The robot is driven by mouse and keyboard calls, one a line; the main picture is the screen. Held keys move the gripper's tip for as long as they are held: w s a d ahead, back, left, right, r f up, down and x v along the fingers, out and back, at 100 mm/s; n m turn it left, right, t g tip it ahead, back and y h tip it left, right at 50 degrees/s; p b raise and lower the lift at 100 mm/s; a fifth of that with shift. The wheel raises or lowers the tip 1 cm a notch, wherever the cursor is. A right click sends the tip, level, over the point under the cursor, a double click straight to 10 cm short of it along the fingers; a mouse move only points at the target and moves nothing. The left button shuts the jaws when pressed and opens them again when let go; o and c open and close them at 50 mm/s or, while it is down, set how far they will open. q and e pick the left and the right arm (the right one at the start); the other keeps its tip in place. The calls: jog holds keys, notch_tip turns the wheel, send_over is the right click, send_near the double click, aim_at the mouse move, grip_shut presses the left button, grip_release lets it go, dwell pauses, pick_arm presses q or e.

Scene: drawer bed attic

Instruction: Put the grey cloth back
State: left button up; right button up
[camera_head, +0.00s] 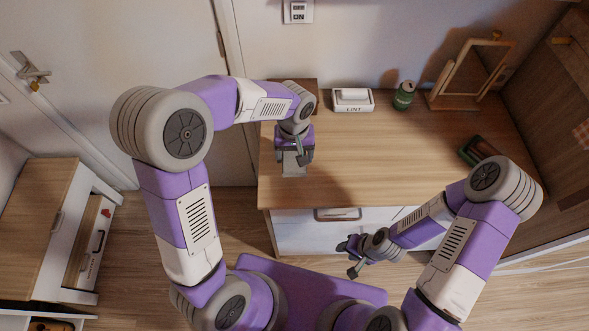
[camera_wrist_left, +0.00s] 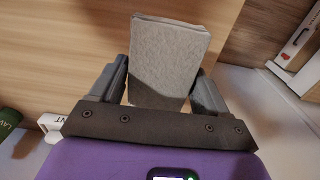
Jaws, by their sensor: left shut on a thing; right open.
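The grey cloth (camera_wrist_left: 170,58) is a flat folded block, seen in the left wrist view between the two fingers of my left gripper (camera_wrist_left: 160,92). In the head view my left gripper (camera_head: 295,158) is over the left part of the wooden dresser top (camera_head: 370,165), pointing down. A small grey patch of the cloth (camera_head: 293,170) shows below it; the gripper hides the rest. I cannot tell whether the cloth touches the dresser top. My right gripper (camera_head: 353,258) is open and empty, in front of the dresser drawers (camera_head: 300,232).
A white LINT box (camera_head: 352,100), a green can (camera_head: 404,95), a wooden-framed mirror (camera_head: 470,70) and a dark green item (camera_head: 480,150) stand along the dresser's back and right. The dresser top's middle is clear. A low cabinet (camera_head: 50,220) stands at left.

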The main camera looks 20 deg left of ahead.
aim_at(294, 161)
pick_arm(q)
notch_tip(294, 161, down, 4)
jog(key=shift+w+a+r, duration=0.1)
jog(key=shift+w, duration=0.05)
notch_tip(294, 161, down, 3)
jog(key=shift+f+b, duration=0.1)
jog(key=shift+b, duration=0.5)
jog(key=shift+f, duration=0.35)
jog(key=shift+f, duration=0.1)
jog(key=o, duration=1)
